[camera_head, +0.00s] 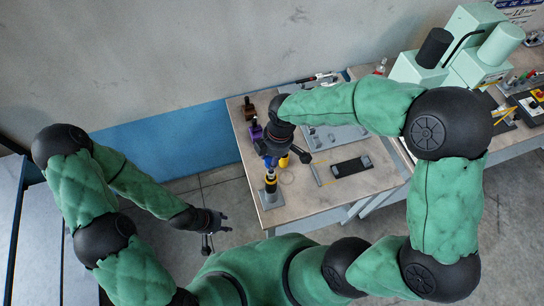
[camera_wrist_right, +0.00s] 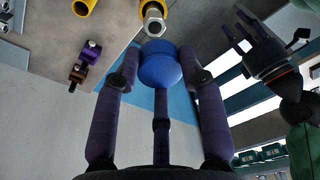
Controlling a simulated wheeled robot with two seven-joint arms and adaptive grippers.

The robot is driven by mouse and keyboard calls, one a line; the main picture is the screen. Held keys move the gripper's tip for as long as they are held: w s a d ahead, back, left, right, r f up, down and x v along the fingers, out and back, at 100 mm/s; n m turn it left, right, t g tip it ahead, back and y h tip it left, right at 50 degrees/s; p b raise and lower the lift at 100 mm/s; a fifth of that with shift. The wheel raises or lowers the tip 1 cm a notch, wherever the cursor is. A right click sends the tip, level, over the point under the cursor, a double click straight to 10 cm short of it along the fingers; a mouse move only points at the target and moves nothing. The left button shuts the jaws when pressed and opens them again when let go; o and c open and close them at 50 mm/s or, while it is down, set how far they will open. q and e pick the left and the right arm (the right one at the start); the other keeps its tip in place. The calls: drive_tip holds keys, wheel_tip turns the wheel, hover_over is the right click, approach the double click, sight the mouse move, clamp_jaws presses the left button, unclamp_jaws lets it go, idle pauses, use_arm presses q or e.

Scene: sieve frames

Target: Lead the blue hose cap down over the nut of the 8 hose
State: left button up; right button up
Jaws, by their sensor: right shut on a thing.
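My right gripper (camera_head: 286,156) is above the near left part of the table, and its fingers are shut on the blue hose cap (camera_wrist_right: 160,65). In the right wrist view the cap sits between the fingertips. A pale metal hex nut (camera_wrist_right: 153,22) on a yellow hose end (camera_wrist_right: 152,6) shows just beyond the cap, close to its edge; I cannot tell whether they touch. In the head view a yellow upright hose (camera_head: 270,184) stands below the gripper, its top partly hidden. My left gripper (camera_head: 222,222) is open and empty, off the table's near left side.
A second yellow hose end (camera_wrist_right: 82,7) is beside the nut. A purple block (camera_head: 257,131) and a brown block (camera_head: 249,110) stand at the table's left edge. A black flat piece (camera_head: 352,166) lies right on the table (camera_head: 330,202). Pale green machines (camera_head: 480,50) stand at back right.

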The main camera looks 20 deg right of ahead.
drive_tip(key=shift+f+b, duration=1.95)
drive_tip(key=shift+f, duration=0.55)
drive_tip(key=shift+f, duration=0.15)
drive_tip(key=shift+f+b, duration=0.35)
drive_tip(key=shift+b, duration=0.05)
drive_tip(key=shift+f+b, duration=0.8)
drive_tip(key=shift+f, duration=0.2)
drive_tip(key=o, duration=0.8)
drive_tip(key=shift+r, duration=0.15)
drive_tip(key=r, duration=0.4)
drive_tip(key=d+r, duration=0.1)
drive_tip(key=r, duration=0.6)
drive_tip(key=shift+d+r, duration=0.25)
drive_tip(key=shift+r, duration=0.1)
